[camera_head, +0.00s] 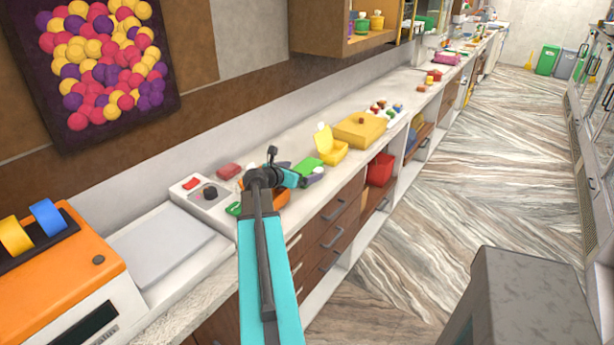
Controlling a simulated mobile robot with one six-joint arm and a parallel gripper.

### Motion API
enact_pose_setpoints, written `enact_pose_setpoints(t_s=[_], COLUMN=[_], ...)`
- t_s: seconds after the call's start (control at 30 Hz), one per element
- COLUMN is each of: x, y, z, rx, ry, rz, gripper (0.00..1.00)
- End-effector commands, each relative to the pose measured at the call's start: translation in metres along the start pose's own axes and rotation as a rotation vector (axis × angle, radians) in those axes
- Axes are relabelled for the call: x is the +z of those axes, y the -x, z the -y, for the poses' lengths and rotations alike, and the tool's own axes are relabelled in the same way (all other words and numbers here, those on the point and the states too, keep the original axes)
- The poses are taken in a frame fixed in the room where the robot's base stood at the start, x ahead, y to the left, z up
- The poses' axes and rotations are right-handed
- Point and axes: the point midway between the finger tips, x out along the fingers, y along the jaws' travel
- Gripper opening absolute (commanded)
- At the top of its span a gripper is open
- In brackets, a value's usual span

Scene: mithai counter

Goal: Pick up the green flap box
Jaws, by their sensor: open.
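A green box (309,164), which looks like the green flap box, sits on the counter just beyond my gripper, left of the yellow box. Its lower part is partly hidden by my arm's end, and I cannot tell how its flap stands. My gripper (311,176) is open, small in the view, at the near side of the green box. I cannot tell whether it touches the box. Nothing is seen held in it.
A red item (229,171), a scale-like device (200,196) and a green item (234,209) lie to the left. Drawers (333,228) are below; the floor is clear.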

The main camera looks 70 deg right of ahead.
Motion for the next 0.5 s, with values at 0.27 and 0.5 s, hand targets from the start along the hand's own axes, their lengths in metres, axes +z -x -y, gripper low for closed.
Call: enact_pose_setpoints(t_s=[0.27,0.5], x=[0.004,0.003], y=[-0.026,-0.047], z=[0.001,0.001], rx=[-0.003,-0.001], ry=[0.002,0.0], rz=[-0.001,0.0], gripper=[1.0,1.0])
